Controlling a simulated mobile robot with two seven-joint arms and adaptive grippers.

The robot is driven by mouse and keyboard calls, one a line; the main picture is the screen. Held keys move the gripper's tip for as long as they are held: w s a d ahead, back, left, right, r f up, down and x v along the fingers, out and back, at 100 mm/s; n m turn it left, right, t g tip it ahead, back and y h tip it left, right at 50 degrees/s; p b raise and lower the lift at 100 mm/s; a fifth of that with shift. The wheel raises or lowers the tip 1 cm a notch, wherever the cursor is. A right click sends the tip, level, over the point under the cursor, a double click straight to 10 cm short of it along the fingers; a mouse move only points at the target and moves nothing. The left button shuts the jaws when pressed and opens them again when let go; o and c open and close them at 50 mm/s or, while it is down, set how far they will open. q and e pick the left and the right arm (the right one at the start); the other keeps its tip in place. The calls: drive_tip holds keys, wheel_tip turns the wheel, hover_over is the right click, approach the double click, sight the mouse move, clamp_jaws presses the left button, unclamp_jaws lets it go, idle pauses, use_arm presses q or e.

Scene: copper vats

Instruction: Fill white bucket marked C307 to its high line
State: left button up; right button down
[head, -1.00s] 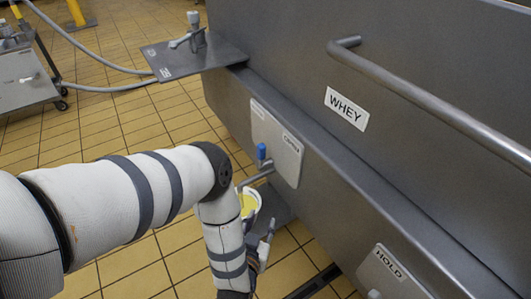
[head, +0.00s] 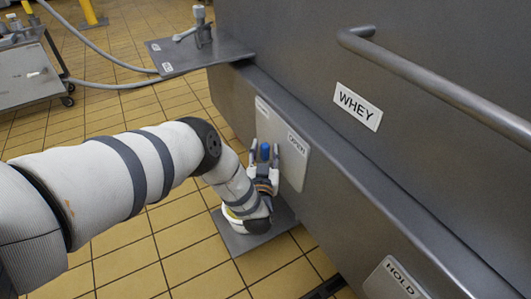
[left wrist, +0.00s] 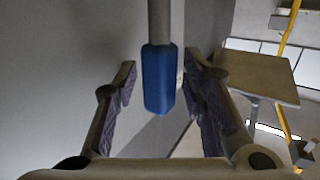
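The valve's blue handle (head: 265,151) stands by the vat's side at the plate marked OPEN (head: 296,145). My left gripper (head: 264,156) is open with a finger on each side of the handle. In the left wrist view the blue handle (left wrist: 158,82) hangs between the two spread fingers, with a gap on both sides. My right gripper is not in view.
The large grey vat, labelled WHEY (head: 358,105), fills the right side with a long rail (head: 440,95). A HOLD plate (head: 398,280) is lower right. A grey ledge with a fitting (head: 195,55) juts out at the back. The tiled floor at left is mostly clear.

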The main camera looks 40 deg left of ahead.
use_arm(q)
drive_tip(key=shift+c, duration=0.6)
clamp_jaws()
